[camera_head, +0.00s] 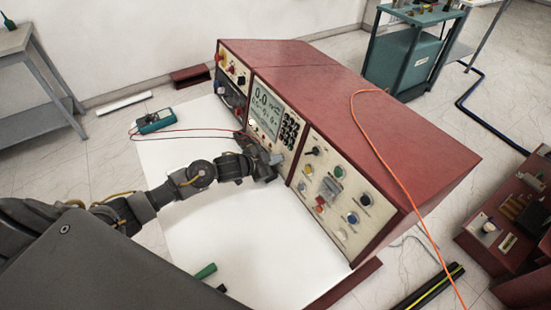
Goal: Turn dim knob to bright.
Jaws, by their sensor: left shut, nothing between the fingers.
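A long red console (370,95) stands across the middle, its cream front panels facing left. The middle panel has a lit display (265,107) with a keypad (289,129) beside it. My left gripper (274,163) is shut and empty, close to the lower edge of the middle panel. I cannot tell if it touches the panel. My right gripper is not in view.
A teal meter (155,121) with red leads lies on the white surface (190,170) in front of the console. A green-handled tool (205,272) lies near the bottom. An orange cable (397,178) hangs over the console. A grey table (30,60) stands at left.

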